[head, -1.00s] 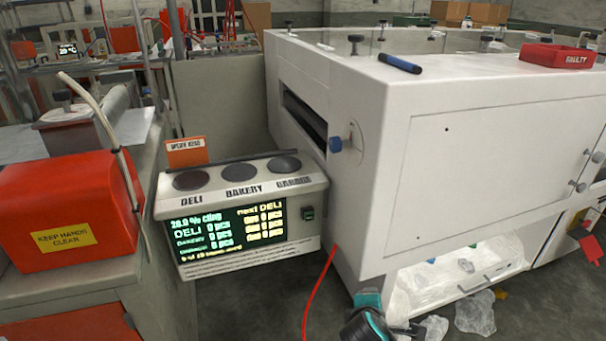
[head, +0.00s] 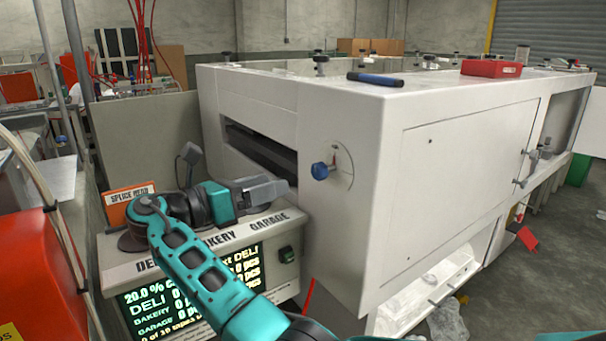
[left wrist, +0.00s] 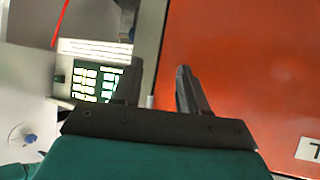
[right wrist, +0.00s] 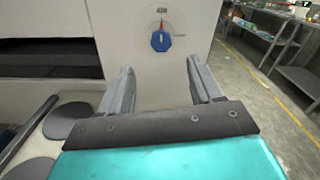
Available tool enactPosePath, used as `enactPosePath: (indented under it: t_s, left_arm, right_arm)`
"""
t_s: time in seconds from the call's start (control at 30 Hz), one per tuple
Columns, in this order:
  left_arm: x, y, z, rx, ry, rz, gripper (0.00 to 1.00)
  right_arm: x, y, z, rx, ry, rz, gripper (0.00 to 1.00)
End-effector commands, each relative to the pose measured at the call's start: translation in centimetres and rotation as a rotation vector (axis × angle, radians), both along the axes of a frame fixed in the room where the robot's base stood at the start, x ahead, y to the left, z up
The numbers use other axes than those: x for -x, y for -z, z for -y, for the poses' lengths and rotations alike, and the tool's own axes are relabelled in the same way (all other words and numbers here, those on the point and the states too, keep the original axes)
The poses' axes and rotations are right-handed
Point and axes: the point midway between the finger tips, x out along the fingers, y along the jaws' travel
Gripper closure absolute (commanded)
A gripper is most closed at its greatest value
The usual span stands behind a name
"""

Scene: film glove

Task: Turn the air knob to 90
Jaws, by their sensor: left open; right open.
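The blue air knob (head: 320,171) sits on a round dial plate on the near end of the white machine (head: 345,240). In the right wrist view the knob (right wrist: 161,41) is straight ahead, with a red mark above it; the scale is too small to read. My right gripper (head: 285,189) is open and empty, left of the knob in the head view and apart from it. In the right wrist view its fingers stand either side, below the knob. My left gripper (left wrist: 158,78) is open and empty, facing an orange-red surface; the knob (left wrist: 29,140) shows at lower left.
A counter box with a lit screen (head: 190,290) and dark round pads stands below my right arm. The machine has a dark slot (head: 260,150) left of the knob. A blue marker (head: 375,78) and a red tray (head: 491,68) lie on top. A red box (head: 30,250) is at left.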

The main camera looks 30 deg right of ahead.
Motion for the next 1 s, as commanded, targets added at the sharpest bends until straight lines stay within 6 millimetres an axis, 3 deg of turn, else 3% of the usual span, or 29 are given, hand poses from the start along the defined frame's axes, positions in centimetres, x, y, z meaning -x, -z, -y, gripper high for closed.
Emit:
enactPosePath:
  t_s: [0.17, 0.6, 0.8, 1.0]
  left_arm:
    - [0.3, 0.5, 0.1, 0.003, 0.000, -0.007, 0.57]
    - [0.5, 1.8, 0.4, 0.014, -0.008, -0.015, 0.57]
    - [0.5, 2.0, 0.3, 0.013, -0.007, -0.015, 0.57]
    - [0.5, 2.0, 0.3, 0.011, -0.007, -0.015, 0.57]
  right_arm:
    - [-0.1, 0.1, 2.3, 0.002, 0.005, -0.001, 0.35]
    - [-0.8, 0.1, 10.8, 0.000, 0.002, 0.000, 0.35]
    - [-0.9, 0.1, 12.5, 0.000, 0.001, 0.000, 0.35]
    - [-1.0, 0.0, 12.7, 0.000, -0.001, 0.001, 0.35]
